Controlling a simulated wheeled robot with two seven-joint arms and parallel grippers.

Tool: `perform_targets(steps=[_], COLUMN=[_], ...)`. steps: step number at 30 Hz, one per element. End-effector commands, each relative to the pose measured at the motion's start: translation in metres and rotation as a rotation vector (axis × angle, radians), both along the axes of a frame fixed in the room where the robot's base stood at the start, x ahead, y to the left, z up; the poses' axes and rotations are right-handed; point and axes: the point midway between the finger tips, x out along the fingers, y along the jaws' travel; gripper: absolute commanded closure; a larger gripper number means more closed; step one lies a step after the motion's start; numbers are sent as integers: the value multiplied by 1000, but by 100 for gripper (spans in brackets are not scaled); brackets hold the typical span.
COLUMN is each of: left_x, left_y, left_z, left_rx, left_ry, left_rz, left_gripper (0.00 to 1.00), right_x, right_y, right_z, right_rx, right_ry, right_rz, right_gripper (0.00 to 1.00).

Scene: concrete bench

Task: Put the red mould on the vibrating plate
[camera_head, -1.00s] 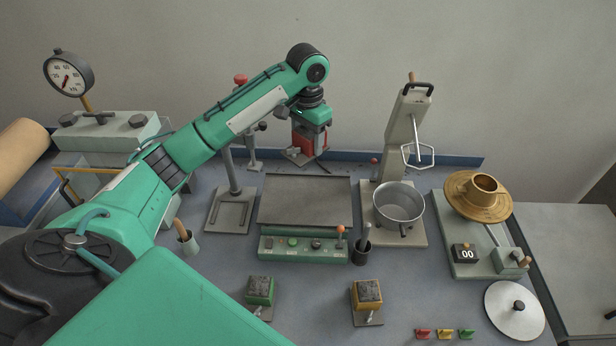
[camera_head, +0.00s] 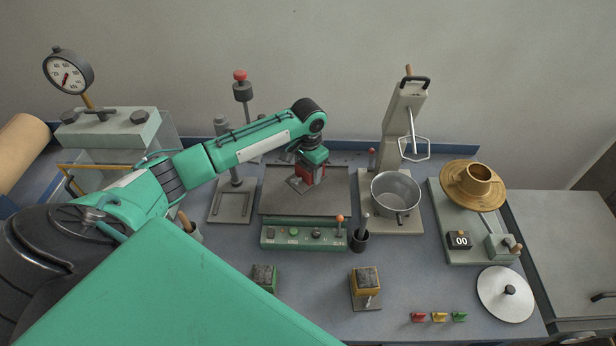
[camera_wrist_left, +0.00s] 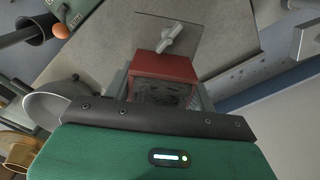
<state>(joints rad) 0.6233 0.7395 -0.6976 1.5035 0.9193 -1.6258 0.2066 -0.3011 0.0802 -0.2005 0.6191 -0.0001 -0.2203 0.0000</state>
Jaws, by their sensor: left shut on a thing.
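The red mould (camera_head: 304,180) is a cube-shaped box on a grey base plate. My left gripper (camera_head: 314,172) is shut on it and holds it over the back right part of the vibrating plate (camera_head: 281,203), a dark flat tray on a green control box. I cannot tell whether the mould's base touches the plate. In the left wrist view the red mould (camera_wrist_left: 165,67) sits between the fingers, with its dark top and a grey clamp handle showing. The vibrating plate (camera_wrist_left: 105,50) lies behind it there. My right gripper is out of view.
A mixer with a steel bowl (camera_head: 396,196) stands right of the plate. A green mould (camera_head: 264,276) and a yellow mould (camera_head: 366,281) stand in front. A tamper stand (camera_head: 232,205) is at the left. A brass flow table (camera_head: 473,185) is at the right.

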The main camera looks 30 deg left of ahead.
Motion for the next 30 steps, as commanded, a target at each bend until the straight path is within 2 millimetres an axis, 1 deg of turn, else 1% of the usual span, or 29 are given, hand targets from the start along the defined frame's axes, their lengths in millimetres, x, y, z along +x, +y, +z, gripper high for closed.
perform_targets(steps=[2, 5, 9, 11, 23, 24, 27, 30], left_x=[1, 0, 0, 0, 1, 0, 0, 0], left_y=[0, 0, 0, 0, 0, 0, 0, 0], left_z=[-3, -16, -35, -40, -45, -47, -47, -46], left_rx=[0, 0, 0, 0, 1, 1, 1, 1], left_ry=[-2, 0, 0, -1, -2, 0, 0, 0], left_rz=[1, 1, 1, 0, 0, 0, 0, 0], left_gripper=[93, 93, 93, 93, 93, 40, 22, 22], right_x=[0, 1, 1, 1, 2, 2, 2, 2], right_y=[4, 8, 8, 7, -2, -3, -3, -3], right_z=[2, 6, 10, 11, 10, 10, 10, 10], right_rx=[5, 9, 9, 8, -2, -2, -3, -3], right_ry=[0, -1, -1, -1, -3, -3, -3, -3], right_rz=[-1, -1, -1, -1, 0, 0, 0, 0], right_gripper=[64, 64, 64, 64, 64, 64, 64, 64])
